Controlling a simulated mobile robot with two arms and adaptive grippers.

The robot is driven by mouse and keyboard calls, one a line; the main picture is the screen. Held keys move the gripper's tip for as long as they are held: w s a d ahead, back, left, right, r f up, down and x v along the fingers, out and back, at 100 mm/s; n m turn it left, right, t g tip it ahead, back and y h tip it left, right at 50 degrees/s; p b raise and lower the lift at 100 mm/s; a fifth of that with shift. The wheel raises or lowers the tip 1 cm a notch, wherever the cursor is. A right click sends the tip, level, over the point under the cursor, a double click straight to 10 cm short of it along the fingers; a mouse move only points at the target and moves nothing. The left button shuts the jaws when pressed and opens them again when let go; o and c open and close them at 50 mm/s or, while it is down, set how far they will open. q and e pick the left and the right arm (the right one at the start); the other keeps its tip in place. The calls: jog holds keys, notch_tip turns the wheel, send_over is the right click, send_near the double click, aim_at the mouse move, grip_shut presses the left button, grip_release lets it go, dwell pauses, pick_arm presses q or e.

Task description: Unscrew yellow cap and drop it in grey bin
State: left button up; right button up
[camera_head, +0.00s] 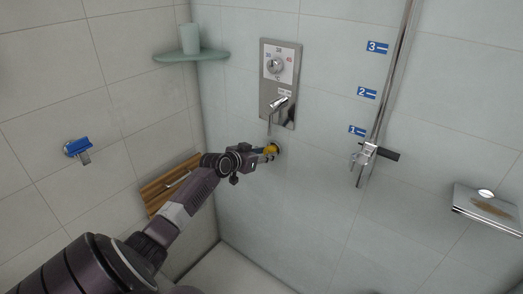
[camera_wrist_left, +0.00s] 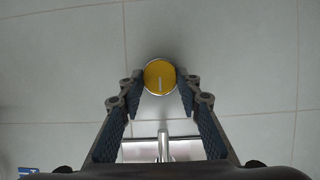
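The round yellow cap (camera_head: 270,149) sits on a metal fitting on the tiled wall, below the shower mixer. In the left wrist view the cap (camera_wrist_left: 160,77) faces me, with a pale line on its lower half pointing down. My left gripper (camera_head: 266,152) reaches to the cap from the left. Its two fingers (camera_wrist_left: 160,88) stand on either side of the cap, close to its edges. I cannot tell whether they press on it. The fingers partly hide the cap in the head view. My right gripper is out of view. No grey bin shows.
A metal mixer panel (camera_head: 277,80) with a spout is just above the cap. A wooden fold seat (camera_head: 157,192) lies behind my left arm. A shower rail (camera_head: 393,75) with holder, a soap shelf (camera_head: 488,210), a corner shelf (camera_head: 190,56) with a cup (camera_head: 189,38), and a blue-handled valve (camera_head: 77,147) are on the walls.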

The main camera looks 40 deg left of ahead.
pick_arm(q)
jog(key=c, duration=0.4)
jog(key=shift+o, duration=0.2)
jog(key=n+h+b, duration=0.1)
jog(key=n+b, duration=0.1)
jog(key=shift+f+h+b, duration=0.1)
jog(key=shift+h+b, duration=0.2)
jog(key=shift+b, duration=0.1)
jog(key=n+h+b, duration=0.1)
jog(key=n+b, duration=0.1)
jog(key=b, duration=0.1)
jog(key=shift+f+n+t+h, duration=0.15)
jog(key=shift+n+t+h, duration=0.15)
